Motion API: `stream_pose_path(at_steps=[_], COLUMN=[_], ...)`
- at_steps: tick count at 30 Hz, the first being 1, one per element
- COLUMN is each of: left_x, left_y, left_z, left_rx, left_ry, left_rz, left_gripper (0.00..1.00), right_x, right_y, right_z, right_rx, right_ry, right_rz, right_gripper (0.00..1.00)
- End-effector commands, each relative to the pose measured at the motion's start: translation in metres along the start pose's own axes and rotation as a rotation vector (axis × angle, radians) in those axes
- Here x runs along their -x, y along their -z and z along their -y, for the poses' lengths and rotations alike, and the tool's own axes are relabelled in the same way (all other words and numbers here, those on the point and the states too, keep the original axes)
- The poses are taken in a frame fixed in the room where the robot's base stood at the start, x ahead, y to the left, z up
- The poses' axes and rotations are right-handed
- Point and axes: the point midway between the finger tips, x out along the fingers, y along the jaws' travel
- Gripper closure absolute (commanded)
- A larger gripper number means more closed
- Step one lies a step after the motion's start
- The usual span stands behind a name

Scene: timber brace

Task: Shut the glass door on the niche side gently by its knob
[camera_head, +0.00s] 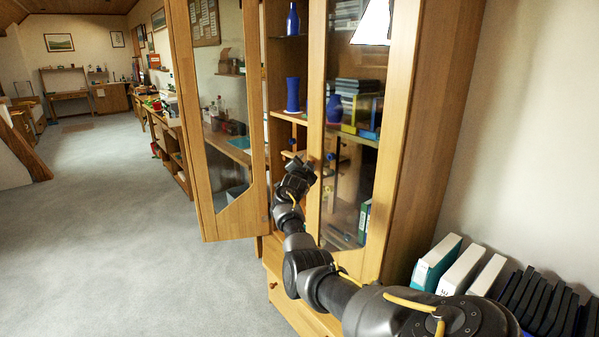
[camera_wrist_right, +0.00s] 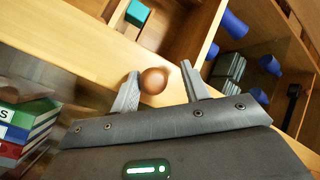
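A tall wooden cabinet holds two glass doors. The left glass door (camera_head: 257,120) stands swung wide open toward the room. The right glass door (camera_head: 398,100) is on the side by the wall; whether it is fully flush cannot be told. My right gripper (camera_head: 305,168) is at the free edge of this right door in the head view. In the right wrist view, a round brown knob (camera_wrist_right: 153,80) sits between the fingers of the right gripper (camera_wrist_right: 160,88). The fingers are apart, with the left one close to the knob and a clear gap on the right. My left gripper is not in view.
Blue vases (camera_head: 292,95) and stacked books stand on the cabinet shelves. Binders (camera_head: 437,262) stand at the lower right beside the cabinet. A drawer front (camera_head: 290,305) lies below the doors. The grey carpet (camera_head: 120,240) on the left is clear.

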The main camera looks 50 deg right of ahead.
Motion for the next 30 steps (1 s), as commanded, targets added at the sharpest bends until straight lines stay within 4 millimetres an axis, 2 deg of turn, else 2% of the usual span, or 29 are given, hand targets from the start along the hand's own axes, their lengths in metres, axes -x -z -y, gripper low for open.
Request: stream_pose_path(at_steps=[1,12,16,22,30], left_x=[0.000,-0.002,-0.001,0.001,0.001], left_y=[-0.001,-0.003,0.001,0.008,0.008], left_z=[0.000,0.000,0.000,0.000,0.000], left_rx=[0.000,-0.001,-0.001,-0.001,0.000], left_ry=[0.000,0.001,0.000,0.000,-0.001], left_rz=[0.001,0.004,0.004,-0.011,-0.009], left_gripper=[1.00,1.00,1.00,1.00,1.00], right_x=[0.004,0.073,0.092,0.107,0.109], right_y=[0.008,-0.004,-0.004,-0.003,-0.003], right_z=[-0.003,0.006,0.007,0.007,0.006], right_rx=[-0.001,-0.001,0.001,0.002,0.003], right_ry=[-0.006,0.003,0.003,0.002,0.001], right_rz=[-0.017,0.001,0.003,0.003,0.003], right_gripper=[0.50,0.50,0.50,0.50,0.50])
